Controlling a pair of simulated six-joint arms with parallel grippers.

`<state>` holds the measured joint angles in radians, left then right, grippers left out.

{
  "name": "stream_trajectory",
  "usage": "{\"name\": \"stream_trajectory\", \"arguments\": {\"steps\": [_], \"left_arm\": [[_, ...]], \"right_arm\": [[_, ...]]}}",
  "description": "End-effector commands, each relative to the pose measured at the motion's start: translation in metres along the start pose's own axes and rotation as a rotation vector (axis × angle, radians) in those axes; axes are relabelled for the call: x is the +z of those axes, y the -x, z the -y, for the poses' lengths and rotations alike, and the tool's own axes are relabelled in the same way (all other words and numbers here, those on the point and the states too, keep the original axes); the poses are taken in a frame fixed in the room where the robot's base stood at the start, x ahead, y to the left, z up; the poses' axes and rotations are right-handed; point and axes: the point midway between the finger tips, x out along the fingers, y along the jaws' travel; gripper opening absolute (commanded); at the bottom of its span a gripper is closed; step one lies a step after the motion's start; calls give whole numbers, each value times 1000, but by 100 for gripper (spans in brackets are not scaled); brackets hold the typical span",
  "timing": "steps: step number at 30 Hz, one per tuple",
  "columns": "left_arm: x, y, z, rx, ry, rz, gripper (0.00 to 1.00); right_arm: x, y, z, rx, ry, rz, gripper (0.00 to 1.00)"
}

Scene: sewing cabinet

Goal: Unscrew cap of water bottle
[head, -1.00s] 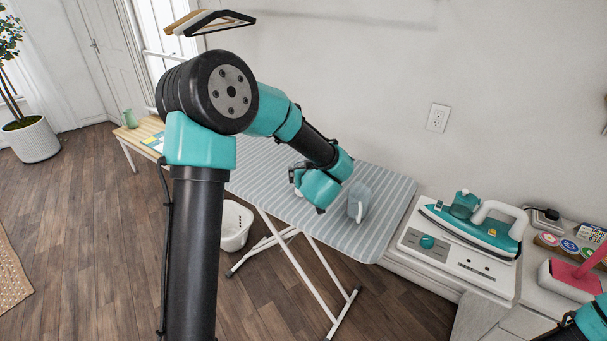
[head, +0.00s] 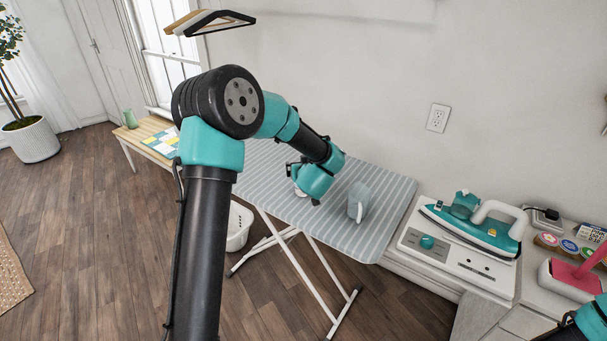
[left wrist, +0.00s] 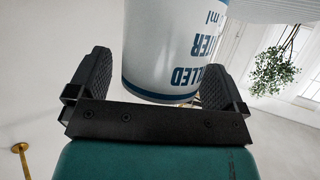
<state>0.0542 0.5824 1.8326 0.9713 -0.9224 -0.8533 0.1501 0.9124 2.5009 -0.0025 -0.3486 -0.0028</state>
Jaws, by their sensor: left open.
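The water bottle (left wrist: 172,45) fills the upper middle of the left wrist view, a white body with dark blue upside-down lettering and a blue band. In that view it lies between the two black fingers of my left gripper (left wrist: 158,68), which are open. I cannot tell if either finger touches it. In the head view my left gripper (head: 291,170) is over the ironing board, and a small white part of what may be the bottle shows beside it (head: 299,191). The cap is not visible. My right gripper is out of view.
A translucent grey-blue jug (head: 359,202) stands on the striped ironing board (head: 375,232), right of my left gripper. A teal iron (head: 470,225) on its base stands farther right. A white basket (head: 238,228) is on the floor.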

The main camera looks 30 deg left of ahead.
Motion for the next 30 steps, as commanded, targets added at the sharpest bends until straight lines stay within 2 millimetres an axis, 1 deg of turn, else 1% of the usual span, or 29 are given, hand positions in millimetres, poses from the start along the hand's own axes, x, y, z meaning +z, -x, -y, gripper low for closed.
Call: {"name": "stream_trajectory", "arguments": {"steps": [13, 14, 30], "left_arm": [[0, 0, 0, 0, 0, 0, 97], [0, 0, 0, 0, 0, 0, 95], [0, 0, 0, 0, 0, 0, 44]], "right_arm": [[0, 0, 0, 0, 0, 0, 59], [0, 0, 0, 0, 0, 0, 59], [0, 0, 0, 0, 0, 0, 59]]}}
